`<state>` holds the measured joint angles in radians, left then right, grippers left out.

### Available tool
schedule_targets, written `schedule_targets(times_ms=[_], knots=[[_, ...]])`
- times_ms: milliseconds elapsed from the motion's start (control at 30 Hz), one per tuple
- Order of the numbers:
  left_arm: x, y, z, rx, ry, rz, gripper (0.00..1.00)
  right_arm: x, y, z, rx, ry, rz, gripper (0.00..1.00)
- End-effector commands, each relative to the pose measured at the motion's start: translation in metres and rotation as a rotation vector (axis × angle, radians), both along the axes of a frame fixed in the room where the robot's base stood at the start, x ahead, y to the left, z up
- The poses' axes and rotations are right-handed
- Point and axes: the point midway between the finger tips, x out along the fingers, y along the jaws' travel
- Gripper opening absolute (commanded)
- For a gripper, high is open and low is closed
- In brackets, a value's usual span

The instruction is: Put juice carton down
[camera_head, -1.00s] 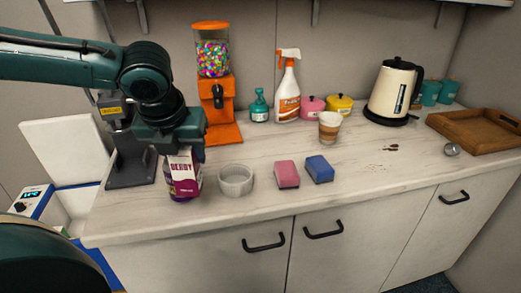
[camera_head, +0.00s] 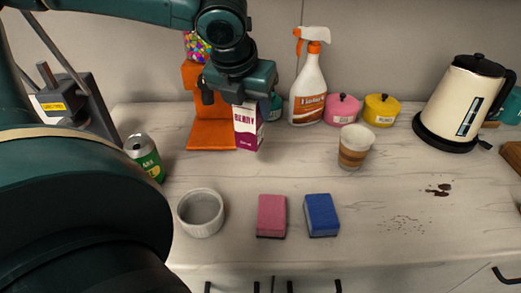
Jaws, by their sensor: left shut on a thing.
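The juice carton (camera_head: 248,127) is white and purple with "BERRY" printed on it. It is upright at the back of the counter, in front of the orange candy dispenser (camera_head: 207,120). My left gripper (camera_head: 240,92) is above it and shut on its top. I cannot tell whether the carton's base touches the counter. My right gripper is not in view.
A green can (camera_head: 145,157) and white ramekin (camera_head: 201,212) stand left. A pink sponge (camera_head: 271,215) and blue sponge (camera_head: 321,215) lie in front. A spray bottle (camera_head: 308,85), paper cup (camera_head: 354,147) and kettle (camera_head: 462,100) stand right. Counter between carton and sponges is clear.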

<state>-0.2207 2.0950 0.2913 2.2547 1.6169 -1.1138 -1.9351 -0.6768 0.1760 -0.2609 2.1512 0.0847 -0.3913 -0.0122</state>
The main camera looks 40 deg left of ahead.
Motion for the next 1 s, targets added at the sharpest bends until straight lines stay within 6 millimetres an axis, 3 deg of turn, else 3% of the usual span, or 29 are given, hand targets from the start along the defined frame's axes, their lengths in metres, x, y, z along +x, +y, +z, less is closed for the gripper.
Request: schedule_targets(times_ms=[33,200,433,600,967,1000], knots=[[-0.001,0.000,-0.015,0.000,0.005,-0.001,0.17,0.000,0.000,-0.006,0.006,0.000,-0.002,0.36],[-0.001,0.000,-0.045,0.000,0.004,-0.001,0.17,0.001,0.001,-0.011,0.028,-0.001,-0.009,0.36],[-0.001,0.000,-0.062,0.001,0.003,-0.002,0.17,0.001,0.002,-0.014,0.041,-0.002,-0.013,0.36],[-0.001,0.000,-0.088,0.000,0.004,-0.002,0.17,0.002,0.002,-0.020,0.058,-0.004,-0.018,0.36],[-0.001,0.000,-0.091,0.000,0.001,-0.002,0.17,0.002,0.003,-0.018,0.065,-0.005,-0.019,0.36],[-0.001,0.000,-0.092,0.001,0.002,-0.001,0.47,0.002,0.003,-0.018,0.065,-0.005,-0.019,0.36]])
